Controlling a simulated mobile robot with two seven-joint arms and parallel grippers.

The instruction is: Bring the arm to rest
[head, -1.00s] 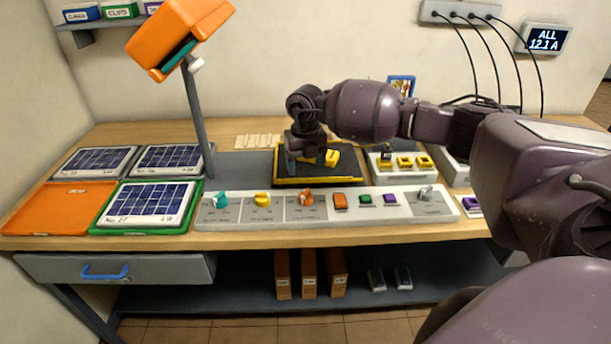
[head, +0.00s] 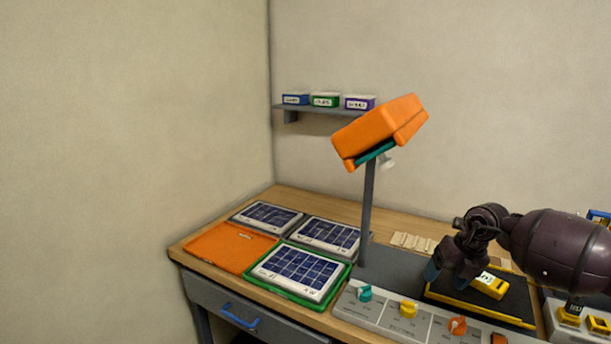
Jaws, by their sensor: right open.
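My right gripper (head: 447,277) is at the right of the head view, pointing down over the black mat with yellow edging (head: 519,301). Its jaws are open, beside a small yellow block with a light label (head: 488,285) that lies on the mat. From this angle I cannot tell whether a finger touches the block. My right arm (head: 563,248) reaches in from the right edge. My left gripper is not in view.
A control panel with teal (head: 365,293), yellow and orange knobs runs along the bench front. An orange lamp (head: 381,131) stands on a grey post behind it. Solar panels lie at left, one in a green tray (head: 285,294), next to an empty orange tray (head: 228,248).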

